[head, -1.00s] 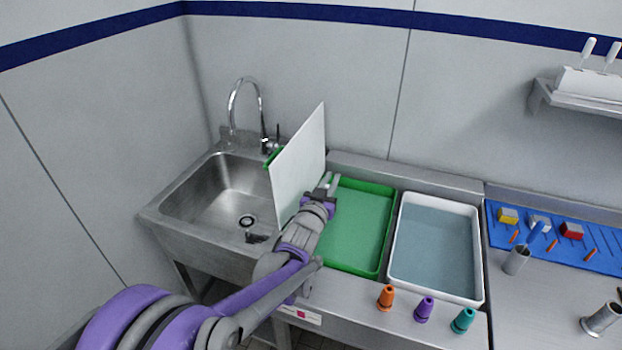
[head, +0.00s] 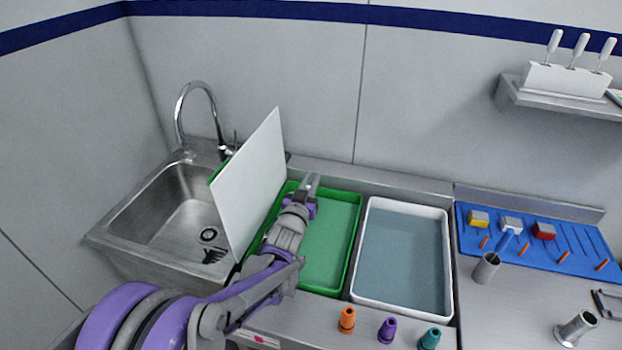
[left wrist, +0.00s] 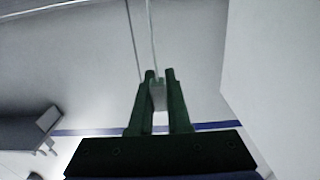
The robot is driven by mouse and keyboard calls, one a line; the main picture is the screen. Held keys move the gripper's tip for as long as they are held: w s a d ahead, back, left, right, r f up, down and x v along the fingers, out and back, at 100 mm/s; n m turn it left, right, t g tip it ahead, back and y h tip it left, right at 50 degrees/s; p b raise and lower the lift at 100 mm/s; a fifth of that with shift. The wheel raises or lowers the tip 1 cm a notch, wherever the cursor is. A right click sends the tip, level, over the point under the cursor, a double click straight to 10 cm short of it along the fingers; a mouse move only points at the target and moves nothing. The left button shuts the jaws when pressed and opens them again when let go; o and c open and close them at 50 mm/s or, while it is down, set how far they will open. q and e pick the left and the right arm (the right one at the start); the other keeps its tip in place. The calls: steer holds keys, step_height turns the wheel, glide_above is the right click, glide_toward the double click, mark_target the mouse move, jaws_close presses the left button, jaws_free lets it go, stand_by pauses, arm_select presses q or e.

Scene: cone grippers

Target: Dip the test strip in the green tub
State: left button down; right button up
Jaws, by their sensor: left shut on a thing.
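The green tub (head: 326,250) sits in the counter right of the sink, with a flat green inside. My left gripper (head: 311,182) appears over the tub's back left part in the head view; its height above it is hard to judge. In the left wrist view its dark fingers (left wrist: 160,80) are close together on a small pale piece (left wrist: 158,97), which I take to be the test strip. A thin light line runs up from the fingertips, perhaps the strip seen edge-on. The strip cannot be made out in the head view. My right gripper is not in view.
An upright white panel (head: 250,180) stands between the sink (head: 150,215) and the tub, close beside my left arm. A white tub of bluish liquid (head: 402,255) is right of the green one. Orange (head: 347,320), purple (head: 387,330) and teal (head: 430,339) cones stand along the front edge.

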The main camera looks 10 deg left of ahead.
arm_select(q)
step_height(320, 180, down, 11)
steer(key=b, duration=0.7)
steer(key=shift+r, duration=0.15)
stand_by(1.7)
steer(key=shift+w+r+p, duration=0.1)
steer(key=shift+r+p, duration=3.05)
steer(key=shift+r, duration=2.15)
step_height(320, 180, up, 4)
steer(key=shift+f+p, duration=0.1)
steer(key=shift+p, duration=0.85)
